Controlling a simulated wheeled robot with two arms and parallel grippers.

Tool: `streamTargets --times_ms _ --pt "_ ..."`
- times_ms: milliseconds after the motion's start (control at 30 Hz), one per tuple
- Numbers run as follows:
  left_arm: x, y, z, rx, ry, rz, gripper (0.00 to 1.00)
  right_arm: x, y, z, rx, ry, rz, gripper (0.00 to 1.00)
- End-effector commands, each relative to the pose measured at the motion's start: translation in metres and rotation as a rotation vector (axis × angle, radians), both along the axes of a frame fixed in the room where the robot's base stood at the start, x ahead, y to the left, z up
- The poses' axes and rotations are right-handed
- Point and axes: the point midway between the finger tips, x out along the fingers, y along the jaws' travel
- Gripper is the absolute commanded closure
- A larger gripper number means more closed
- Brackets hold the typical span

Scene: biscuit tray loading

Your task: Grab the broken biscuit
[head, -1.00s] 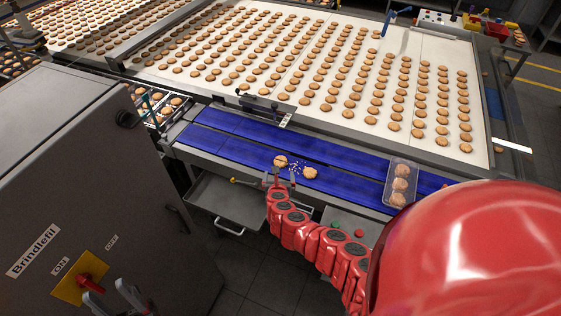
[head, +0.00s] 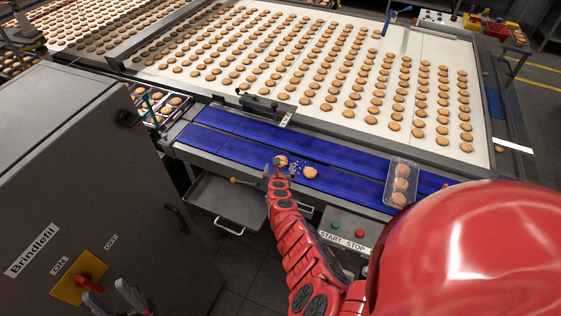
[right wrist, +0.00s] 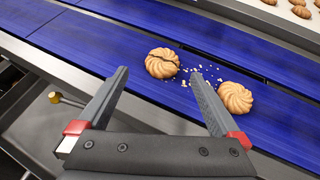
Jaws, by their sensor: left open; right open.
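The broken biscuit (right wrist: 162,63) lies on the blue belt with a dark crack across it; in the head view it (head: 283,160) is partly hidden by my right gripper. My right gripper (right wrist: 160,74) is open and empty, its fingertips on the near side of the broken biscuit, one toward each side. In the head view my right gripper (head: 280,167) is small at the end of the red arm. A second biscuit (right wrist: 235,97) looks whole and lies to the right, outside the right finger. My left gripper (head: 106,292) is open and empty, low at the left before the grey cabinet.
Crumbs (right wrist: 190,74) lie between the two biscuits. A clear tray (head: 387,187) with three biscuits sits farther right on the blue belt (head: 230,150). Below the belt are an open drawer (head: 230,205) and the start-stop panel (head: 345,240). A grey cabinet (head: 80,170) stands left.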

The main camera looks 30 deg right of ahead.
Motion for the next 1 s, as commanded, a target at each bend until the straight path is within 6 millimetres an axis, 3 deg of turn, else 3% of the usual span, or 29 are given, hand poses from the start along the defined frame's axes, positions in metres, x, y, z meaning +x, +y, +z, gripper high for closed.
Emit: streamTargets --times_ms 167,400,533,900,1000 --pt "0.0 0.0 -0.009 0.0 0.0 0.0 0.5 0.005 -0.003 -0.006 0.0 0.0 0.001 0.0" --pt "0.0 0.0 -0.052 0.0 0.0 0.0 0.5 0.026 -0.019 -0.024 0.002 -0.004 -0.002 0.0" --pt "0.0 0.0 -0.067 0.0 0.0 0.0 0.5 0.034 -0.024 -0.028 0.001 -0.002 0.0 0.0" --pt "0.0 0.0 -0.07 0.0 0.0 0.0 0.5 0.039 -0.027 -0.024 0.0 -0.002 0.003 0.0" --pt "0.0 0.0 -0.07 0.0 0.0 0.0 0.5 0.039 -0.027 -0.024 0.0 -0.002 0.003 0.14"
